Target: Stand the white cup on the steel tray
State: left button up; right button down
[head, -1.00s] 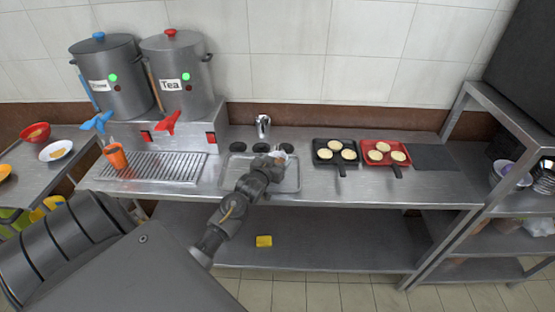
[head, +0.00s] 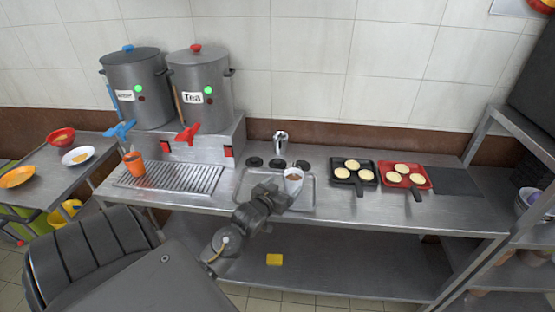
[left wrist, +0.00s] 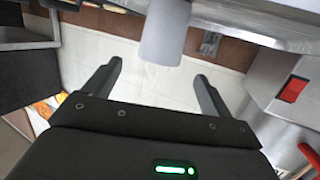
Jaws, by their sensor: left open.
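The white cup (head: 293,181), with something brown inside, stands upright on the steel tray (head: 307,198), toward its right side in the head view. My left gripper (head: 277,192) is just left of and nearer than the cup, and partly covers the tray. In the left wrist view, the cup (left wrist: 165,30) shows at the top, beyond the open fingers of the left gripper (left wrist: 159,74). The fingers look apart from the cup, with nothing between their tips. My right gripper is not in view.
Two steel pots, one marked Tea (head: 199,90), stand back left above a drip grate (head: 185,178) with an orange cup (head: 134,168). A metal jug (head: 281,142) and black discs sit behind the tray. Black (head: 342,173) and red (head: 417,184) pans are to the right.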

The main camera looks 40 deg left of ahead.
pick_arm(q)
jog(key=shift+v, duration=1.95)
jog(key=s+d+f+m+g+h, duration=0.2)
jog(key=s+d+f+g, duration=0.4)
jog(key=s+d, duration=0.5)
jog(key=s+d+f+m+g+h, duration=0.25)
jog(key=s+d+f+g, duration=0.45)
jog(key=s, duration=0.7)
jog(key=s+f+b+x, duration=0.1)
jog(key=s+x, duration=0.1)
jog(key=x, duration=1)
jog(key=s+x, duration=0.3)
jog(key=x, duration=0.9)
jog(key=s+a+f+g, duration=0.1)
jog(key=s+a+f, duration=0.2)
jog(key=s+f, duration=1.4)
jog(key=shift+m+y, duration=0.35)
